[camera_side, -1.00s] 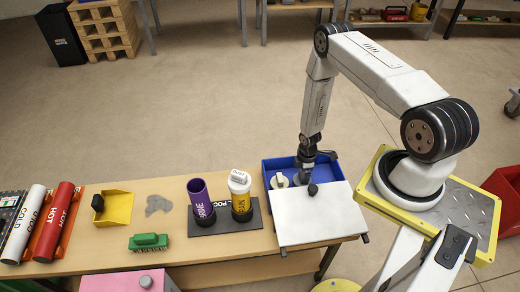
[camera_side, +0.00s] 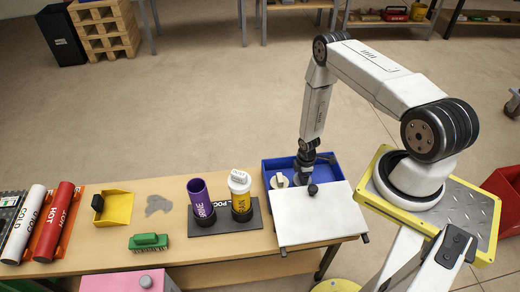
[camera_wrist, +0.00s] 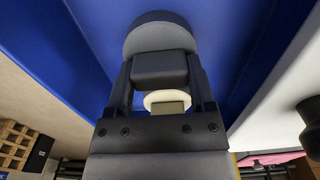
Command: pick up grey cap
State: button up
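The grey cap (camera_wrist: 160,32), a dark grey disc with a block-shaped handle, shows in the wrist view at the far end of my fingers. My gripper (camera_wrist: 160,68) has one finger on each side of that handle, and both appear to press against it. In the side view my gripper (camera_side: 305,176) points down into the blue bin (camera_side: 268,170), and the cap is mostly hidden there. A cream cap (camera_side: 279,181) lies in the bin to the left of my gripper. It also shows between my fingers in the wrist view (camera_wrist: 165,99).
A white panel (camera_side: 320,218) with a dark knob (camera_side: 313,189) lies in front of the bin. To its left stand a purple pipe (camera_side: 200,200) and a yellow pipe with a white cap (camera_side: 239,180). The bin walls are close around my gripper.

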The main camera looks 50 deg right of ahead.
grip_shut()
jog(key=shift+r, duration=0.15)
jog(key=shift+r, duration=4.8)
